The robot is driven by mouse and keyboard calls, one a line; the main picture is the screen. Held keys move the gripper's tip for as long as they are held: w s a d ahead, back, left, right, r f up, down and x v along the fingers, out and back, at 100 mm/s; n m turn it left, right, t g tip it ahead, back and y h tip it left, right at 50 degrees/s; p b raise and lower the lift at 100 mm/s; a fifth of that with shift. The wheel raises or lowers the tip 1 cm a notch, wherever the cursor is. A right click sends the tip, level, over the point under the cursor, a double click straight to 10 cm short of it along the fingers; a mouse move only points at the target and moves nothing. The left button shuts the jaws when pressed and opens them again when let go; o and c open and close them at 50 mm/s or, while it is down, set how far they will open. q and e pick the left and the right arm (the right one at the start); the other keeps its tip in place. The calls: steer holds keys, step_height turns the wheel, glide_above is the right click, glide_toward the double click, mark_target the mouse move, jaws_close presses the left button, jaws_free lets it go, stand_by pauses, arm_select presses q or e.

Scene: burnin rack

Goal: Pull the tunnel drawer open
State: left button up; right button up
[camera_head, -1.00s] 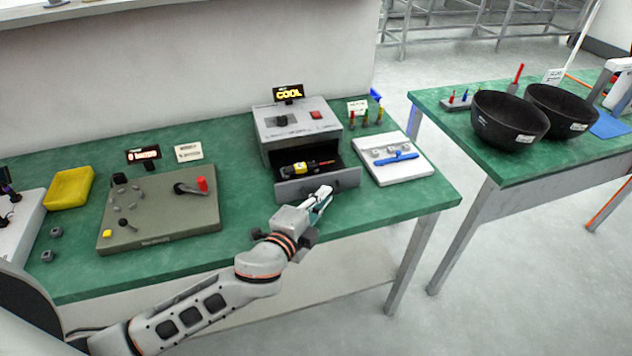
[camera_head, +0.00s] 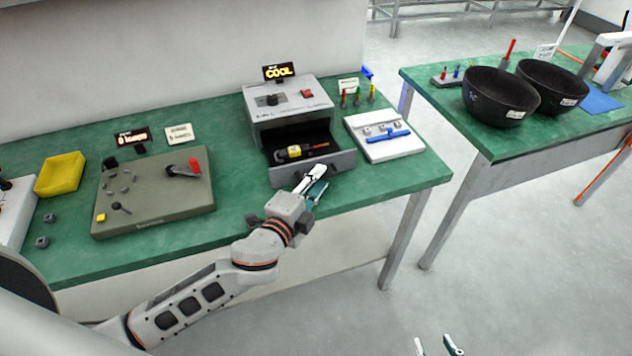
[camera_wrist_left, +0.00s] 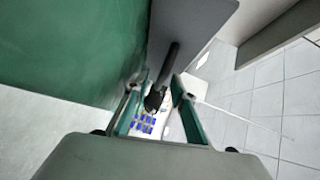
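The tunnel drawer (camera_head: 315,168) stands pulled out from the grey tunnel box (camera_head: 288,97), and its inside shows from above. A yellow, black and red part (camera_head: 295,151) lies in it. My left gripper (camera_head: 316,175) is at the drawer's front face. In the left wrist view the dark handle bar (camera_wrist_left: 167,66) lies between my left gripper's fingertips (camera_wrist_left: 155,86). The fingers look apart, with a gap beside the bar. My right gripper (camera_head: 437,344) shows only its two fingertips, apart and empty, at the bottom edge.
The box carries a lit "COOL" sign (camera_head: 278,71). A grey-green panel with a red lever (camera_head: 155,194) and a yellow tray (camera_head: 61,174) are to the left. A white board with a blue bar (camera_head: 384,147) is to the right. Black bowls (camera_head: 500,97) stand on a second table.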

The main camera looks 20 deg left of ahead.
arm_select(q)
steer(key=v, duration=1.2)
stand_by(0.4)
